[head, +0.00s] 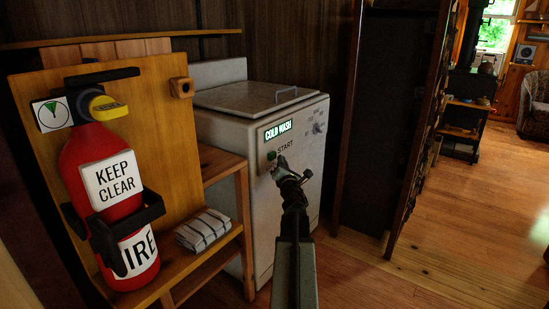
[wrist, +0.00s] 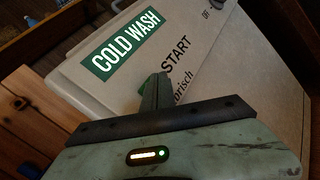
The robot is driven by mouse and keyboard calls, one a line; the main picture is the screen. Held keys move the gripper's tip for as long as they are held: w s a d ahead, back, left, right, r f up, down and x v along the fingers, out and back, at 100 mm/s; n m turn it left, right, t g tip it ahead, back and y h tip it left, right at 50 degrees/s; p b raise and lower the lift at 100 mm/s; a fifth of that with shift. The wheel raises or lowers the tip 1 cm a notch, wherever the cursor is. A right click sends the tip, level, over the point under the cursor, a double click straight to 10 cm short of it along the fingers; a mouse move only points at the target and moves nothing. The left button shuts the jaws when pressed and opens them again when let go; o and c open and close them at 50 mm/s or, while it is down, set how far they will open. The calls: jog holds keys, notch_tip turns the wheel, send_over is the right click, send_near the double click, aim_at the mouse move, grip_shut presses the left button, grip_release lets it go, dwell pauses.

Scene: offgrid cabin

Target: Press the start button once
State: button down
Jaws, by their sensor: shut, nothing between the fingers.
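The start button (head: 271,156) is a small green knob on the washing machine's front, beside the word START and below the green COLD WASH label (head: 278,131). In the wrist view the button (wrist: 144,88) shows only partly, behind and left of my fingers. My gripper (head: 281,161) is shut and empty. Its fingertips (wrist: 161,77) are close to the button, just to its right in the head view. I cannot tell whether they touch it.
The pale washing machine (head: 244,205) has a top lid and a dial (head: 317,128). To its left, a wooden shelf holds a folded striped towel (head: 203,230) beside a red fire extinguisher (head: 92,165). A dark upright panel (head: 390,110) stands to the right; open floor (head: 470,220) lies beyond.

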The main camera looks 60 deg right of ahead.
jog(key=shift+s, duration=2.55)
